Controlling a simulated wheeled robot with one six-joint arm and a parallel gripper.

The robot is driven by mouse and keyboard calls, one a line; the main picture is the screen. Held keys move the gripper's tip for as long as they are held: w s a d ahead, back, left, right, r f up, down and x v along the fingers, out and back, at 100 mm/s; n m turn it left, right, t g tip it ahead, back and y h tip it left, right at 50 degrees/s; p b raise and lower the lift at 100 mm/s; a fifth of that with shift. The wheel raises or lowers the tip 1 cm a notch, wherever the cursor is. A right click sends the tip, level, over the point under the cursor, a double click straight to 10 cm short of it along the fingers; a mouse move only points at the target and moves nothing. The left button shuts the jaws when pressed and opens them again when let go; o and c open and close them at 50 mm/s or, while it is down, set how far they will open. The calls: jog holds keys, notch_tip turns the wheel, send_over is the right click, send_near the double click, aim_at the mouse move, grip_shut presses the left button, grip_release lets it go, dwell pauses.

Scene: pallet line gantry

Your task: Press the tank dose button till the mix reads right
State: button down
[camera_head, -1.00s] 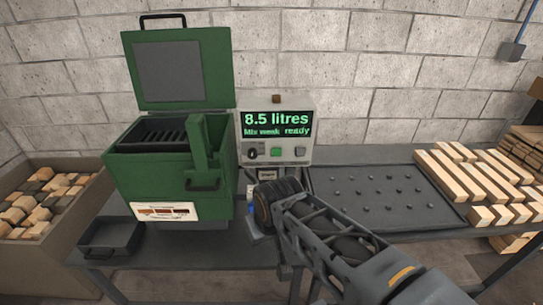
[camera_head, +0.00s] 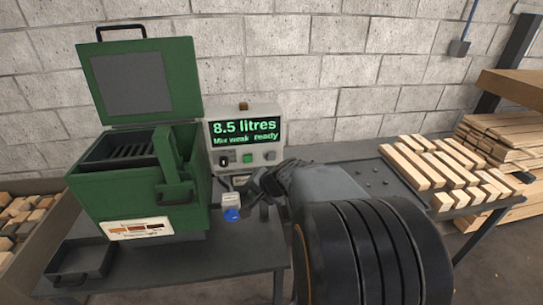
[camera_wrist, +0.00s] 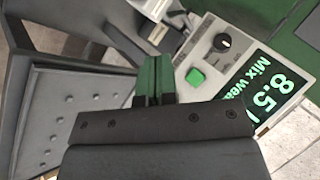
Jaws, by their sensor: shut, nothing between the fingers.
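A grey control box (camera_head: 246,112) stands right of the green tank (camera_head: 145,200). Its screen (camera_head: 245,131) reads "8.5 litres" and "Mix weak ready". Under the screen are a black knob (camera_head: 224,160), a green button (camera_head: 247,158) and a grey button (camera_head: 270,156). The wrist view shows the green button (camera_wrist: 195,77) and knob (camera_wrist: 221,42). A blue round part (camera_head: 232,214) with a white tag sits below the box; I cannot tell which control is the dose button. My gripper (camera_head: 262,184) is shut and empty, below and right of the box; its fingers (camera_wrist: 152,80) appear apart from the green button.
The tank's lid (camera_head: 150,80) stands open. A black tray (camera_head: 80,262) is at the front left of the bench. Pale wood strips (camera_head: 430,165) lie on the right table, with stacked planks (camera_head: 495,140) beyond. My arm hides much of the middle.

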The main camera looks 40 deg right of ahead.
aim_at(271, 156)
jog(key=d+m+t+h, duration=0.1)
jog(key=d+m, duration=0.3)
jog(key=d, duration=0.4)
jog(key=shift+w+d+f+m+h, duration=0.3)
jog(key=shift+f+m+h, duration=0.15)
jog(key=shift+h, duration=0.25)
jog(key=w+d+p, duration=0.2)
jog(key=w+d, duration=0.1)
jog(key=w, duration=0.5)
jog(key=shift+d, duration=0.4)
jog(key=shift+w+d, duration=0.1)
jog(key=shift+w, duration=0.05)
dwell(1.2)
jog(key=shift+w+d, duration=0.1)
jog(key=shift+w, duration=0.15)
